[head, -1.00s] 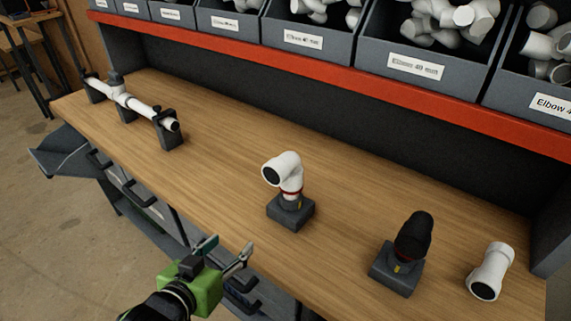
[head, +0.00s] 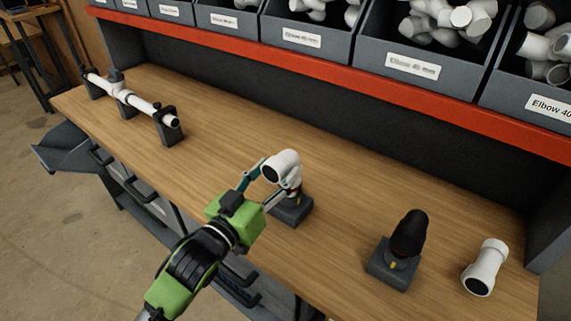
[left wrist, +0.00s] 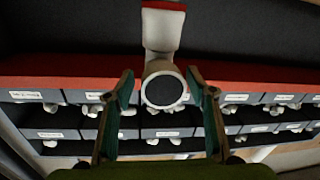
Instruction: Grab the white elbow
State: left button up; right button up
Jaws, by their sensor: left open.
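A white elbow (head: 284,169) stands on a dark grey block stand (head: 290,210) in the middle of the bench, its open end facing the front left. In the left wrist view the elbow (left wrist: 163,88) sits between the two fingers, its round dark mouth facing the camera. My left gripper (head: 270,177) is open, with one finger on each side of the elbow. A gap shows on both sides in the left wrist view. Contact is not visible. A second white fitting (head: 485,268) lies or stands loose at the bench's right end. My right gripper is out of view.
A black elbow-shaped part (head: 409,234) stands on another grey block (head: 391,264) to the right. A white pipe assembly (head: 130,99) rests in dark holders at the left. Labelled bins (head: 413,66) of white fittings stand above the red shelf edge (head: 330,79). The wooden bench between is clear.

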aim_at(286, 159)
pick_arm(q)
jog(key=shift+w+d+r, duration=0.15)
jog(key=shift+w, duration=0.15)
jog(key=p+x, duration=0.2)
jog(key=x, duration=0.2)
jog(key=shift+w+d, duration=0.15)
jog(key=shift+w, duration=0.15)
jog(key=shift+s, duration=0.1)
jog(key=c, duration=1.3)
jog(key=shift+o, duration=0.2)
